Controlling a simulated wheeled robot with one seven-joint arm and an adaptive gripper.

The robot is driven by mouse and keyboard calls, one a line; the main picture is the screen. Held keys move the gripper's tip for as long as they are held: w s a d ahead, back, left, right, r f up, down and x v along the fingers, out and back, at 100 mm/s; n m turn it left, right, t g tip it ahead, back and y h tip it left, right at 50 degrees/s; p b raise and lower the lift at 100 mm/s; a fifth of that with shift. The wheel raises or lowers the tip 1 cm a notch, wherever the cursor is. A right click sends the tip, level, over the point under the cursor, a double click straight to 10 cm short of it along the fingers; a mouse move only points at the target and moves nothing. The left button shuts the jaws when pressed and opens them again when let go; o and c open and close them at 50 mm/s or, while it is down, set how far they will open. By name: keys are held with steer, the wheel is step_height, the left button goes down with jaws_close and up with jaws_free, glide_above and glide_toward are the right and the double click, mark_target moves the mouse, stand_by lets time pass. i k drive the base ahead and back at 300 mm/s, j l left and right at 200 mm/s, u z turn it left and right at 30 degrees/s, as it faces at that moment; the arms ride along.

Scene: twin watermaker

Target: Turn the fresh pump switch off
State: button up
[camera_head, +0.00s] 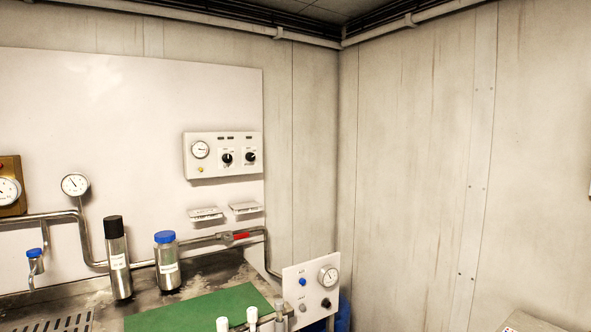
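A white control panel (222,156) is fixed to the back wall, left of the room's corner. It carries a round gauge (200,149), a left black rotary knob (227,158), a right black rotary knob (250,157) and a small yellow button or lamp (200,170). Small dark labels run along its top, too small to read, so I cannot tell which knob is the fresh pump switch. The knobs' exact settings are also too small to tell. My gripper is not in view.
Below the panel is a metal counter (200,275) with a green mat (200,312), a black-capped cylinder (118,262) and a blue-capped bottle (167,265). A pipe with a red-handled valve (238,236) runs behind. A smaller gauge panel (312,286) stands at the right. The space before the wall panel looks clear.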

mark_target(250, 157)
steer(key=i+j, duration=0.1)
steer(key=j, duration=0.3)
steer(key=j+u, duration=0.1)
steer(key=j, duration=0.25)
steer(key=i+j, duration=0.15)
steer(key=j, duration=0.25)
steer(key=i+j+u, duration=0.1)
steer(key=j, duration=0.25)
